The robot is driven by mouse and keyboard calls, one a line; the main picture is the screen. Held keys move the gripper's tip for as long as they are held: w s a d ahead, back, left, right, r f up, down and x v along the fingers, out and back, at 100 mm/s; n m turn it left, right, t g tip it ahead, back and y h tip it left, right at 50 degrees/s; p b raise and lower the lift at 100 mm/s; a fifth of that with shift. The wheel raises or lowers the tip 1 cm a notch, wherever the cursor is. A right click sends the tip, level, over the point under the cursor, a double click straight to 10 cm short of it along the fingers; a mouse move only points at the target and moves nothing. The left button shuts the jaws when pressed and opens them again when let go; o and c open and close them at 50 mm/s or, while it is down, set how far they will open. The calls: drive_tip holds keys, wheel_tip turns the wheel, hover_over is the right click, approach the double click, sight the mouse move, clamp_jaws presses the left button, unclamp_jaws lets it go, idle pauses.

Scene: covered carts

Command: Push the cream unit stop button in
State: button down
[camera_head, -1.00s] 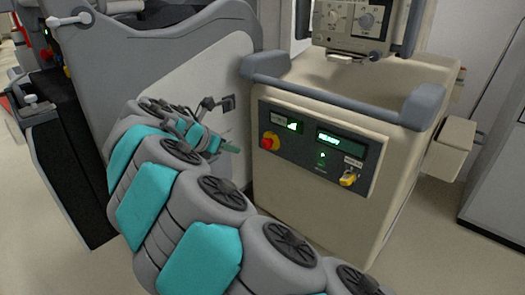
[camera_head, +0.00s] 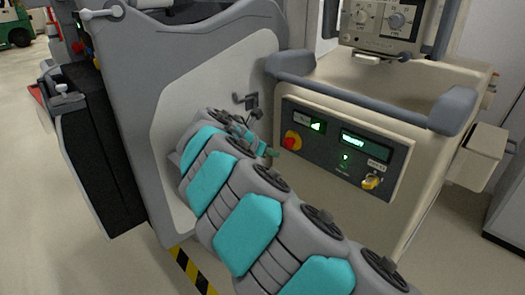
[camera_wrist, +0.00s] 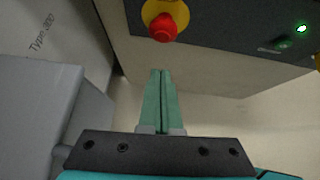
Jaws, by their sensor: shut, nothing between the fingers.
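The cream unit (camera_head: 325,202) stands at the centre right in the head view, with a dark control panel on its front. Its red stop button (camera_head: 292,141) sits on a yellow base at the panel's left end. In the wrist view the stop button (camera_wrist: 163,28) is near the top, just beyond the fingertips. My gripper (camera_head: 274,153) is just left of and slightly below the button in the head view. In the wrist view my gripper (camera_wrist: 162,73) has its green fingers shut together and empty. A gap shows between the fingertips and the button.
A grey unit (camera_head: 215,75) stands close on the left, with a handle latch (camera_head: 246,100) on its side. The panel also holds a lit green display (camera_head: 365,147) and a yellow key switch (camera_head: 371,181). A grey rail (camera_head: 370,105) runs above the panel.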

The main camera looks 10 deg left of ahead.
sight(289, 143)
drive_tip(key=shift+w+d+r, duration=0.2)
drive_tip(key=shift+w+d, duration=0.35)
drive_tip(key=shift+w, duration=0.25)
drive_tip(key=shift+w+d+r, duration=0.15)
drive_tip(key=shift+w+d, duration=0.35)
drive_tip(key=shift+w, duration=0.3)
